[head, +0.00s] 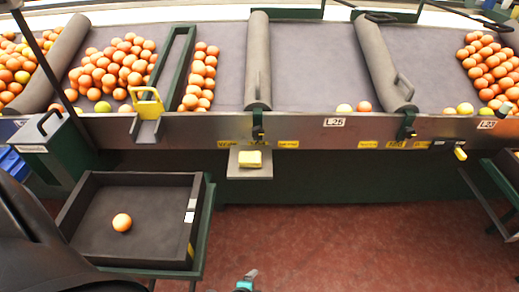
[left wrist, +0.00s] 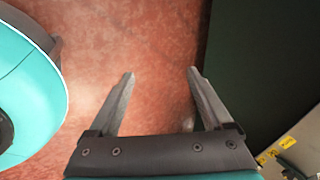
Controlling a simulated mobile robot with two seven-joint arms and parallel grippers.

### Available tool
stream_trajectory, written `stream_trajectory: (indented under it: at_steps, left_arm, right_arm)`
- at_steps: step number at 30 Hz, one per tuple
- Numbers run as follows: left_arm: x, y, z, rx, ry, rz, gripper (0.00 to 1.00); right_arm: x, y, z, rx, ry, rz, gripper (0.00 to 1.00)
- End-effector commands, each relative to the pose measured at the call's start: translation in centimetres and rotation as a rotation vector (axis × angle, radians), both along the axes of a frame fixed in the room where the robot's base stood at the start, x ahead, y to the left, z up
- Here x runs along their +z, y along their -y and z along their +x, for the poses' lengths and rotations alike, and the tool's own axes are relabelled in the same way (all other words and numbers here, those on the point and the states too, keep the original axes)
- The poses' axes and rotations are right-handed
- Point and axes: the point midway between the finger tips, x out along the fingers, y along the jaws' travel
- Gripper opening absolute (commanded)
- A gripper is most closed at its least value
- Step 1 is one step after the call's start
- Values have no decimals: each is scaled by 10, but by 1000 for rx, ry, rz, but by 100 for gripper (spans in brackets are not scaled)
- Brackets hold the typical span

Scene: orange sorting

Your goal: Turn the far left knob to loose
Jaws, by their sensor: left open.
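Several dark knobs or clamps sit along the front rail of the sorting table. The leftmost one that I make out (head: 258,132) is at the lower end of a grey roller divider (head: 258,60) in the head view. Another knob (head: 406,131) is below the right roller. Their settings are too small to read. My left gripper (left wrist: 160,75) is open and empty in the left wrist view, over the red floor and away from the knobs. A small teal and grey gripper part shows at the bottom edge of the head view. My right gripper is not clearly seen.
A dark tray (head: 85,225) with one orange (head: 122,222) stands at the lower left. A small shelf (head: 236,170) with a yellow sponge (head: 250,158) juts below the rail. Many oranges (head: 112,65) lie on the table. The red floor (head: 350,235) is clear.

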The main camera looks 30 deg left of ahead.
Motion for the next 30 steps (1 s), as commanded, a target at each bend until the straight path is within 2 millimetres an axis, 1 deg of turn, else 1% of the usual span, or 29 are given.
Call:
stream_trajectory:
  at_steps: [1,2,3,5,6,8,9,10,11,12,15,18,21,23,26,30]
  left_arm:
    - [5,-3,35,-91,71,97,84]
    - [14,-7,53,-148,108,167,84]
    - [29,-12,76,-217,155,265,84]
    - [52,-21,108,-307,218,425,84]
    - [70,-29,127,-357,252,537,84]
    - [99,-41,152,-418,291,714,84]
    - [118,-49,165,-448,307,831,84]
    - [133,-56,173,-466,313,917,84]
    - [148,-61,179,-479,316,1000,84]
    - [166,-69,186,-493,314,1105,84]
    - [206,-85,196,-503,291,1323,84]
    - [234,-96,198,-502,254,1471,84]
    - [250,-102,198,-499,231,1551,84]
    - [254,-104,200,-499,223,1572,84]
    - [257,-109,206,-497,220,1581,84]
    - [257,-118,223,-497,222,1578,84]
  right_arm:
    - [-14,-1,10,-2,11,2,75]
    - [-17,-2,16,-2,16,2,75]
    - [-20,-2,23,-4,21,1,75]
    - [-24,-3,33,-5,30,1,75]
    - [-27,-4,40,-6,36,1,75]
    - [-30,-5,50,-8,44,1,75]
    - [-32,-5,57,-9,49,1,75]
    - [-33,-5,61,-10,52,1,75]
    - [-33,-6,64,-10,56,1,75]
    - [-34,-6,69,-11,59,1,75]
    - [-34,-7,78,-12,68,0,75]
    - [-34,-7,84,-13,73,0,75]
    - [-32,-7,87,-15,76,-1,75]
    - [-31,-7,88,-15,77,0,75]
    - [-29,-8,89,-14,77,1,75]
    - [-27,-9,90,-14,77,2,75]
